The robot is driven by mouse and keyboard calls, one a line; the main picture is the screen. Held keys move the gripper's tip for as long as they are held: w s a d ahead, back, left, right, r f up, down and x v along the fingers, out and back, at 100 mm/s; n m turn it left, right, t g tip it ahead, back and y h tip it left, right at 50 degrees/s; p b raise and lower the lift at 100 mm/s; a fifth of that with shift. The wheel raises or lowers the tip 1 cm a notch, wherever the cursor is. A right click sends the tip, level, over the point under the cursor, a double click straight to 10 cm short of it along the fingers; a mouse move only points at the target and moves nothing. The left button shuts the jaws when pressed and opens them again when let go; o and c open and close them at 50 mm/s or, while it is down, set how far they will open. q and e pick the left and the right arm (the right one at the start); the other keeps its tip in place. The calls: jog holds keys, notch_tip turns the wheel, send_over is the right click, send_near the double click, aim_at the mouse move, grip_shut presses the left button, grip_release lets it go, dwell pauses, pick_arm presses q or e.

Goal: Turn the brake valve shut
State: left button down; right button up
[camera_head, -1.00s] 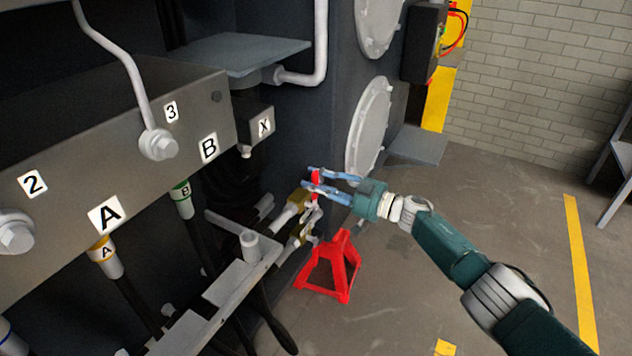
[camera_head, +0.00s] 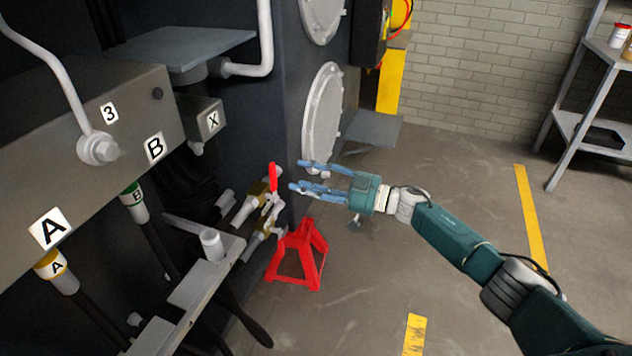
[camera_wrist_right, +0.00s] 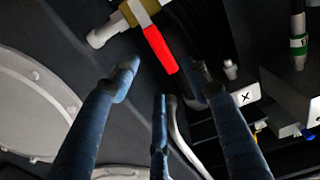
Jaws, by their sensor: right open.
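The brake valve has a brass-coloured body (camera_head: 259,188) and a red lever handle (camera_head: 273,177) that stands roughly upright in the head view. In the right wrist view the brass valve body (camera_wrist_right: 136,12) is at the top, and the red handle (camera_wrist_right: 160,49) points down and right from it. My right gripper (camera_head: 296,175) is open and empty, just right of the red handle with a small gap. Its blue fingers (camera_wrist_right: 160,85) show spread in the wrist view, with the handle beyond their tips. My left gripper is not in view.
A red jack stand (camera_head: 300,256) is on the floor below the valve. A grey bracket with a post (camera_head: 211,244) and hoses are left of it. A round cover plate (camera_head: 322,118) is behind my gripper. Open floor (camera_head: 450,180) lies to the right.

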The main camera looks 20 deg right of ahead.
jog(key=shift+v, duration=1.5)
